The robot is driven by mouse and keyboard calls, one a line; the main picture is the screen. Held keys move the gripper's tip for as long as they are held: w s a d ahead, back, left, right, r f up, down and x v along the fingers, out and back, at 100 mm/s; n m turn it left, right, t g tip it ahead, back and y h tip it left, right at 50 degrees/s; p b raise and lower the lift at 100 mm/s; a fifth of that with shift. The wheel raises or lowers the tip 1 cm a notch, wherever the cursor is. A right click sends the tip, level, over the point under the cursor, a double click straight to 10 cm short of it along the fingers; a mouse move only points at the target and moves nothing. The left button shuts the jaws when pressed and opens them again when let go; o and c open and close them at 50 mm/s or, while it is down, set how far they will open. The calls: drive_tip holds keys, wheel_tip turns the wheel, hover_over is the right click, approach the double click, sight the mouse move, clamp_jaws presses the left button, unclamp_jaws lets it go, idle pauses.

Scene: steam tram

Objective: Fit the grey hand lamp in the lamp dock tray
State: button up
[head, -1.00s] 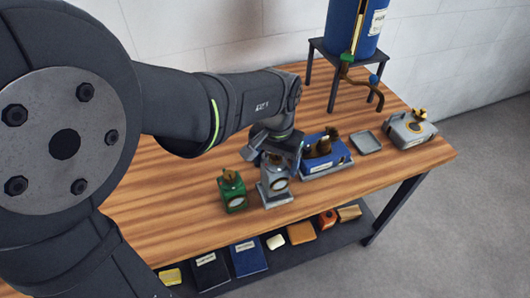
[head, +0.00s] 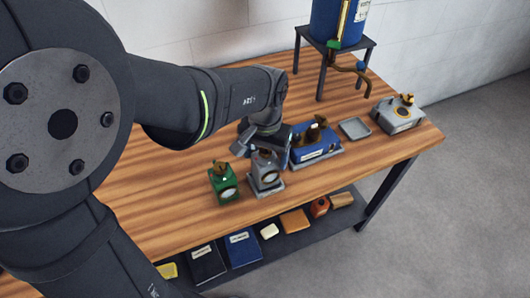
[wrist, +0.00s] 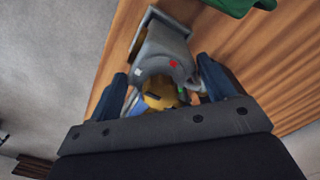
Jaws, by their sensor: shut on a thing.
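The grey hand lamp (head: 264,168) is upright near the front edge of the wooden table, with a round lens on its front. My gripper (head: 262,154) is shut on its upper part from above. In the wrist view the grey lamp (wrist: 165,52) is between the two dark fingers of my gripper (wrist: 160,72). A square grey tray (head: 268,190) lies right under the lamp, and its rim (wrist: 148,28) shows beyond the lamp in the wrist view. I cannot tell whether the lamp's base is fully down in it.
A green lamp (head: 223,184) stands close on the left. A blue box with brass fittings (head: 316,146) is close on the right. Farther right are an empty grey tray (head: 354,128) and a grey box (head: 398,115). A blue tank (head: 338,20) stands at the back. Table to the left is clear.

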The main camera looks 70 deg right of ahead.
drive_tip(key=shift+f, duration=0.6)
idle(0.8)
drive_tip(key=o, duration=1.8)
wheel_tip(320, 180, up, 18)
drive_tip(key=shift+f, duration=0.25)
wheel_tip(320, 180, down, 18)
drive_tip(key=shift+r, duration=0.4)
